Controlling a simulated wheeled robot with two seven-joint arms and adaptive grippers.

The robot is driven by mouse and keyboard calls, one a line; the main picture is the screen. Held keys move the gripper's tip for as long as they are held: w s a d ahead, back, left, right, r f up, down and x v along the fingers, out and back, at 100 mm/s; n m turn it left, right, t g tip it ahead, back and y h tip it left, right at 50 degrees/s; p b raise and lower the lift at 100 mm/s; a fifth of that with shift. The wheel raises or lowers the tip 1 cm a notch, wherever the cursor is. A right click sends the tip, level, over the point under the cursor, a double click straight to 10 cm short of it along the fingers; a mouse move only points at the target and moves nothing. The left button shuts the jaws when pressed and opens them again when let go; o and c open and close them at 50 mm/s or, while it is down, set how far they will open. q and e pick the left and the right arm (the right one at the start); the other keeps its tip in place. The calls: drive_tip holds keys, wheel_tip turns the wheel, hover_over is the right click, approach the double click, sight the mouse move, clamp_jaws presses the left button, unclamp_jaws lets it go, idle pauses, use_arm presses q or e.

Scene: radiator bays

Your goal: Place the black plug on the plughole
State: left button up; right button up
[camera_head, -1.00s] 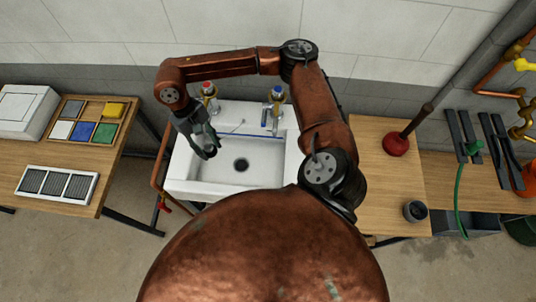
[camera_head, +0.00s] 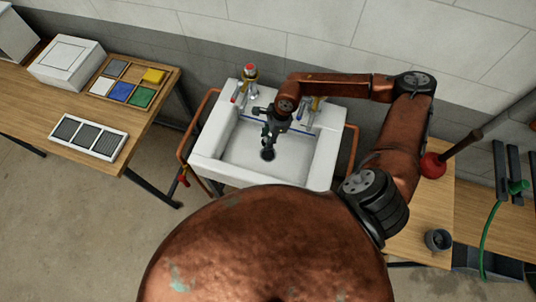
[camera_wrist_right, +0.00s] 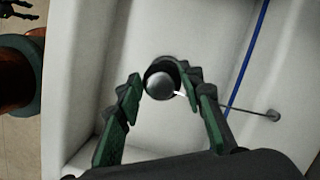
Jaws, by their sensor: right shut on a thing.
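My right gripper (camera_head: 267,141) is over the white sink (camera_head: 216,129), pointing down at the dark plughole (camera_head: 268,155). In the right wrist view, its green-padded fingers (camera_wrist_right: 161,88) are on either side of the black plug (camera_wrist_right: 160,84), which shows a rounded grey face. A thin chain runs from the plug to a small metal fixing (camera_wrist_right: 272,115) on the sink wall. A dark arc shows behind the plug; I cannot tell whether it is the plughole's rim or whether the plug touches it.
A red-topped tap (camera_head: 249,72) stands at the sink's back left, and another is partly hidden by my right arm. A blue line (camera_wrist_right: 247,58) runs along the basin. A red plunger (camera_head: 432,165) and a dark cup (camera_head: 438,239) stand on the right bench.

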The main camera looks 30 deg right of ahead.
drive_tip(key=shift+d+f+m, duration=0.2)
drive_tip(key=shift+f+m, duration=0.3)
drive_tip(key=shift+m, duration=0.1)
wheel_tip(320, 180, down, 10)
drive_tip(key=shift+r, duration=0.1)
drive_tip(key=o, duration=1.1)
drive_tip(key=shift+o, duration=0.2)
drive_tip(key=v, duration=1.2)
drive_tip(key=shift+s, duration=0.25)
drive_tip(key=shift+a+r, duration=0.1)
